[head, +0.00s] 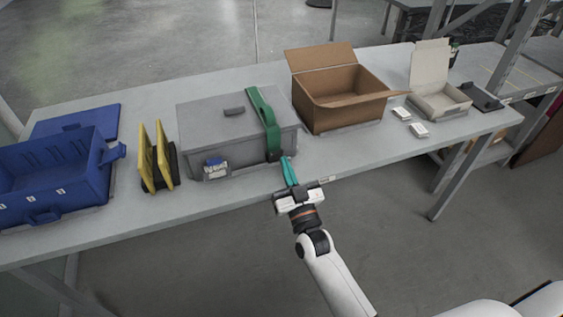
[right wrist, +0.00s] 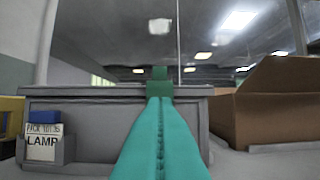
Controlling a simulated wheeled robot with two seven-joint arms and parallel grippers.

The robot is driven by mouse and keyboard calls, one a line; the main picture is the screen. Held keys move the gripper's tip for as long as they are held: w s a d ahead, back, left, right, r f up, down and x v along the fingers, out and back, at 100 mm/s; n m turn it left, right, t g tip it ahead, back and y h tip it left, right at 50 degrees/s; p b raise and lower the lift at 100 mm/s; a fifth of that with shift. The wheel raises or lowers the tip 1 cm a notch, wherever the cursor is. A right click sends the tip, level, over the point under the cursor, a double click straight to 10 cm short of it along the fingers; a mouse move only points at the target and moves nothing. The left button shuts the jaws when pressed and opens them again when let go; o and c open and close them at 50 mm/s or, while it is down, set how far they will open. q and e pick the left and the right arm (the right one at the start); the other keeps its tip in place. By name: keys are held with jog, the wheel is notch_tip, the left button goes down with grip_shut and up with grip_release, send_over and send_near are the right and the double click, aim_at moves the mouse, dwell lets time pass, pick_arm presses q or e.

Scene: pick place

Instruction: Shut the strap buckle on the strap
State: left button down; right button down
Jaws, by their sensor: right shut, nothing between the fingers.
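A green strap (head: 264,112) runs over the lid and down the front of a grey lidded box (head: 217,130). A dark buckle (head: 274,156) sits at the strap's lower end on the box front. The upper end of the strap stands a little above the lid. My right gripper (head: 288,168) has teal fingers, shut and empty, just in front of the box near the buckle. In the right wrist view the closed fingers (right wrist: 160,140) point at the green strap (right wrist: 160,82) and hide the buckle. I cannot tell whether the fingertips touch it. My left gripper is not in view.
A blue crate (head: 50,170) and yellow-edged holder (head: 158,165) stand left of the grey box. An open cardboard box (head: 345,107) stands right of it, then small white packs (head: 418,130) and an open pale box (head: 440,101). The table's front edge (head: 240,203) is clear.

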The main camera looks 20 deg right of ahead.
aim_at(276, 157)
jog(key=shift+w+f, duration=0.45)
jog(key=shift+w, duration=0.4)
jog(key=shift+w+f, duration=0.45)
jog(key=shift+w, duration=0.4)
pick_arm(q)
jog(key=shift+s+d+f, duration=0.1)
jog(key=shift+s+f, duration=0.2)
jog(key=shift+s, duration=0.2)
pick_arm(e)
jog(key=shift+w+r+p, duration=0.1)
jog(key=shift+r+p, duration=0.1)
jog(key=shift+p, duration=0.1)
jog(key=shift+w+a+r+g+p, duration=0.15)
jog(key=shift+w+g+p, duration=0.3)
jog(key=shift+p, duration=0.55)
jog(key=shift+w, duration=0.1)
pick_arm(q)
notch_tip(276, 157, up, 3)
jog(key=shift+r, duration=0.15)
pick_arm(e)
jog(key=shift+r, duration=0.1)
